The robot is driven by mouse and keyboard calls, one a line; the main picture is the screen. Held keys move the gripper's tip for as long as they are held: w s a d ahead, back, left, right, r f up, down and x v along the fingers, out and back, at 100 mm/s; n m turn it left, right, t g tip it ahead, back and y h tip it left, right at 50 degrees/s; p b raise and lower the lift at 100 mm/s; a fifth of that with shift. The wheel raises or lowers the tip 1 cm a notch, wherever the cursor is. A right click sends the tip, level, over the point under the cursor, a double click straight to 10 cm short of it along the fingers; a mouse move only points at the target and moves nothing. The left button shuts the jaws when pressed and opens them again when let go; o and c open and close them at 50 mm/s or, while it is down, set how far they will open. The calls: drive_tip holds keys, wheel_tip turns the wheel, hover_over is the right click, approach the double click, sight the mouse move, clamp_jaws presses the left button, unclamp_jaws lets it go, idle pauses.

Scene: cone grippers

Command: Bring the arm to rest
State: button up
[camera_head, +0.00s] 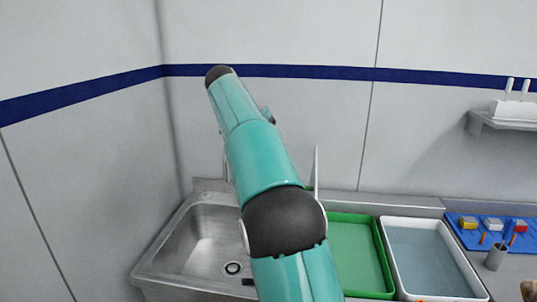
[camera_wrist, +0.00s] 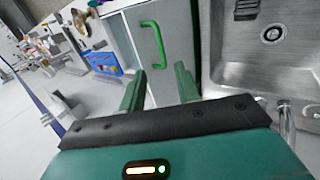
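My arm, teal with dark joints, rises from the bottom middle of the head view and leans up and left in front of the wall. No gripper fingers can be made out in that view. In the wrist view, my gripper (camera_wrist: 160,74) shows two green fingers standing apart. Nothing is held between them.
A steel sink (camera_head: 195,240) lies behind and left of my arm. A green tray (camera_head: 385,262), a white tray (camera_head: 393,268), a grey cup (camera_head: 495,257) and a blue board (camera_head: 472,243) with small items line the counter rightward. A shelf (camera_head: 510,123) juts from the wall.

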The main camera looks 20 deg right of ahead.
idle(0.4)
drive_tip(key=s+a+f+n+t+y, duration=0.1)
drive_tip(key=s+a+f+n+t, duration=0.1)
drive_tip(key=s, duration=0.7)
drive_tip(key=s+a+f+n+t+y, duration=0.2)
drive_tip(key=s+a+f+t, duration=0.2)
drive_tip(key=s+a+f, duration=0.3)
drive_tip(key=s+a+f+n+t+y, duration=0.2)
drive_tip(key=s+f, duration=0.4)
drive_tip(key=s, duration=0.6)
drive_tip(key=a+t, duration=0.1)
drive_tip(key=a, duration=0.1)
drive_tip(key=shift+a+f+n, duration=0.35)
drive_tip(key=shift+a+n, duration=0.05)
